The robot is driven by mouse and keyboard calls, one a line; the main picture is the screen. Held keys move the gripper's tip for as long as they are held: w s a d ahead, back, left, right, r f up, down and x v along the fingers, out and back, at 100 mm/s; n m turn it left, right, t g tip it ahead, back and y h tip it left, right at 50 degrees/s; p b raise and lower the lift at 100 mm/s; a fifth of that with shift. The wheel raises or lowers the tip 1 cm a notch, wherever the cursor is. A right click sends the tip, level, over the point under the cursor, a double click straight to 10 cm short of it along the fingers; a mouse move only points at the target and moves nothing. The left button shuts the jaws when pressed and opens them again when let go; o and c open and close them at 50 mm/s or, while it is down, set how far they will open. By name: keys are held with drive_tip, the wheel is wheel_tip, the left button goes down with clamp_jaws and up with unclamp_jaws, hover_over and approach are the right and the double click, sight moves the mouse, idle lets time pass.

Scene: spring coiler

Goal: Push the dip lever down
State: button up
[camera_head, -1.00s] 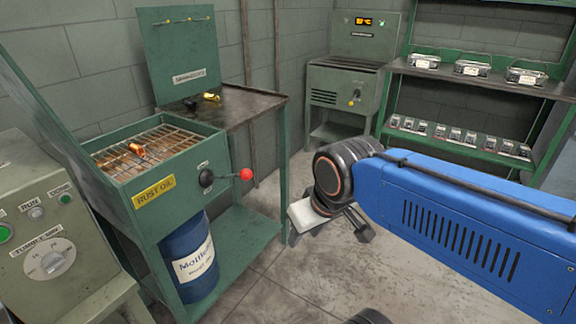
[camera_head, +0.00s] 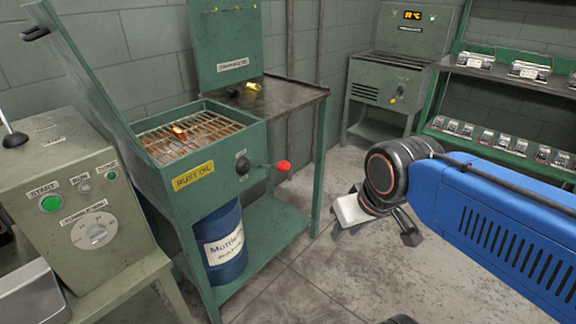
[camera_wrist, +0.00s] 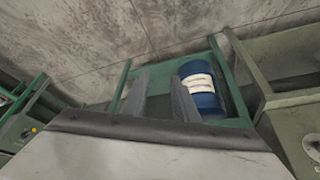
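The dip lever (camera_head: 265,167) is a dark rod with a red knob (camera_head: 283,166) at its right end, on the front of the green rust oil tank (camera_head: 222,164). It stands about level. A wire rack (camera_head: 205,133) with a copper-coloured spring (camera_head: 180,133) sits in the tank's top. My gripper (camera_head: 378,226) hangs to the right of the lever, apart from it, with a clear gap between. In the wrist view its two grey fingers (camera_wrist: 160,97) are apart with nothing between them. The lever cannot be made out in that view.
A blue drum (camera_head: 225,243) stands on the tank stand's lower shelf; it also shows in the wrist view (camera_wrist: 203,90). A control box with a green start button (camera_head: 51,204) is at left. A shelf (camera_head: 510,85) and an oven-like cabinet (camera_head: 400,85) stand behind. Concrete floor is bare in front.

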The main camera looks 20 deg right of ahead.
drive_tip(key=shift+w+r, duration=0.1)
drive_tip(key=shift+r, duration=0.05)
drive_tip(key=c, duration=0.5)
drive_tip(key=w+a+r+m+g, duration=0.1)
drive_tip(key=w+r+m, duration=0.1)
drive_tip(key=w+r, duration=0.2)
drive_tip(key=w+a+r+m+g, duration=0.1)
drive_tip(key=w+r+m, duration=0.1)
drive_tip(key=w+r, duration=0.2)
drive_tip(key=w+a+r+m+g, duration=0.1)
drive_tip(key=w+r+m+g, duration=0.1)
drive_tip(key=w+r, duration=0.2)
drive_tip(key=shift+w+r+m+y, duration=0.15)
drive_tip(key=shift+r, duration=0.65)
drive_tip(key=shift+w+r+m+y, duration=0.15)
drive_tip(key=shift+r, duration=0.65)
clamp_jaws()
drive_tip(key=w+a+r+m+g, duration=0.3)
drive_tip(key=w+r, duration=0.5)
drive_tip(key=w, duration=0.4)
drive_tip(key=m+g, duration=0.1)
drive_tip(key=m, duration=0.1)
drive_tip(key=shift+w+a+r+m, duration=0.3)
drive_tip(key=shift+w+r+m, duration=0.05)
drive_tip(key=shift+m, duration=0.05)
